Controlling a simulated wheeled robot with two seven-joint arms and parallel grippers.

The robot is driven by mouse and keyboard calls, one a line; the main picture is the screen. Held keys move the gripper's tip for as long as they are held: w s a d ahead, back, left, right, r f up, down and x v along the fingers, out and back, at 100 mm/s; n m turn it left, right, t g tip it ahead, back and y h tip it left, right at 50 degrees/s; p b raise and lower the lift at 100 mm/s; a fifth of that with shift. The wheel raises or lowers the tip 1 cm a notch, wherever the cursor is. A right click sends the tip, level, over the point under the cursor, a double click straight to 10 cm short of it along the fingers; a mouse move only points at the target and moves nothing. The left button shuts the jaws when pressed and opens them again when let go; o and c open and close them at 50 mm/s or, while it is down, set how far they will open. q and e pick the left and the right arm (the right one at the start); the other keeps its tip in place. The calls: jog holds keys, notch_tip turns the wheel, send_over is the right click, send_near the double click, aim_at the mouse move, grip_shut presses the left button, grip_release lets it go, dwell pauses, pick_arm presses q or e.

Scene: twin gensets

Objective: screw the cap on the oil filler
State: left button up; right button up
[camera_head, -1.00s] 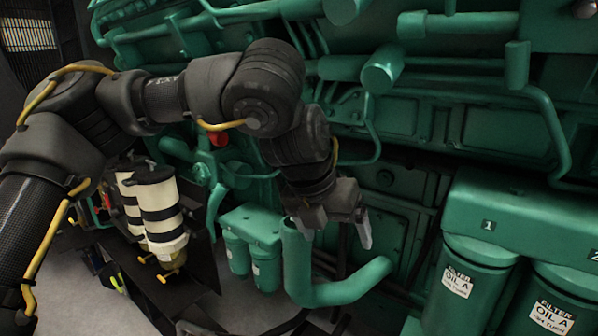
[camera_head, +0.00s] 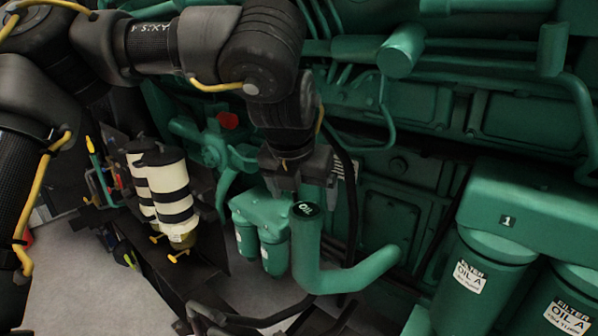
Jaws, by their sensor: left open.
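The oil filler (camera_head: 307,250) is a green pipe that rises at the centre and bends right at its foot. A dark round cap marked OIL (camera_head: 305,209) sits on its upper end; how tightly it sits, I cannot tell. My left gripper (camera_head: 312,183) is open, just above and behind the cap, with its fingers apart from it as far as I can see. Nothing shows between its fingers except green engine parts behind. My right gripper is out of view.
Green oil filters (camera_head: 478,285) hang at the right and smaller green filters (camera_head: 271,252) hang just left of the filler. Striped cream-and-black canisters (camera_head: 168,200) stand at the left. Green engine pipes (camera_head: 403,50) run above. Bare floor (camera_head: 235,285) shows lower left.

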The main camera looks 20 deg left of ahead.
aim_at(305, 210)
pick_arm(q)
jog(key=shift+p+x, duration=0.35)
jog(key=shift+x, duration=1.8)
jog(key=c, duration=1.1)
jog(key=m+h+p, duration=0.1)
jog(key=m, duration=0.1)
jog(key=shift+a+r+m, duration=0.1)
jog(key=shift+r+m, duration=0.05)
jog(key=shift+m, duration=0.15)
jog(key=shift+m+h+p, duration=0.4)
jog(key=shift+m+p, duration=0.05)
jog(key=shift+m, duration=0.45)
